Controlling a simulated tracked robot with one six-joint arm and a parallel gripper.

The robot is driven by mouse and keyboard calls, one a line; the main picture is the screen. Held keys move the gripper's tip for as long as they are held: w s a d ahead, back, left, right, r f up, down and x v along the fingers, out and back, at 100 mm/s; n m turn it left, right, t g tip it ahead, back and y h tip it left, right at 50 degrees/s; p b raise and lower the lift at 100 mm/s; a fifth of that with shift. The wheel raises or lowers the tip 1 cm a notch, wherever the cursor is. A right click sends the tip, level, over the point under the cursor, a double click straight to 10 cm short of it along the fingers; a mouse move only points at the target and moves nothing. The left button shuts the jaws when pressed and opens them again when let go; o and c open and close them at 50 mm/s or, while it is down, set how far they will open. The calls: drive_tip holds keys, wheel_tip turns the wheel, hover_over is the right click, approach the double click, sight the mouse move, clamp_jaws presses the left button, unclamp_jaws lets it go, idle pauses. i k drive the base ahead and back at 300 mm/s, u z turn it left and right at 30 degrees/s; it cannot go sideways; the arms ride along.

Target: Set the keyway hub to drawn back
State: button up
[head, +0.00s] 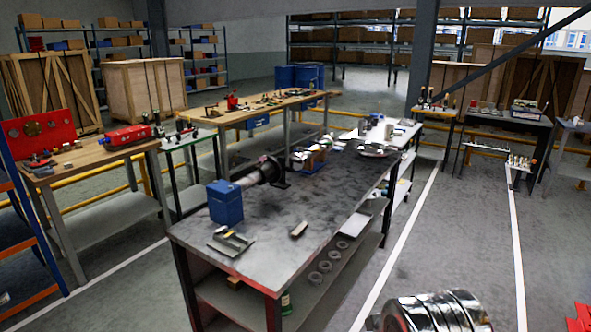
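A dark round flanged part (268,168), which looks like the keyway hub, sits on a light metal shaft (246,181) on the dark workbench (290,222). The left end of the shaft meets a blue block (225,203). Another shaft section with a brownish block (312,158) lies in line to the right, with a visible space between. At this distance I cannot tell the exact position of the hub along the shaft, and no keyway can be made out. My gripper is not in view.
A small tray (231,242) and a small block (299,229) lie on the bench's near part. Several rings (325,266) lie on its lower shelf. A wooden-topped bench (98,152) stands left. Grey floor (440,230) is open right of the bench.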

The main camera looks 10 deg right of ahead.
sight(271, 171)
drive_tip(key=z, duration=1.65)
drive_tip(key=i, duration=2.55)
drive_tip(key=u, duration=0.5)
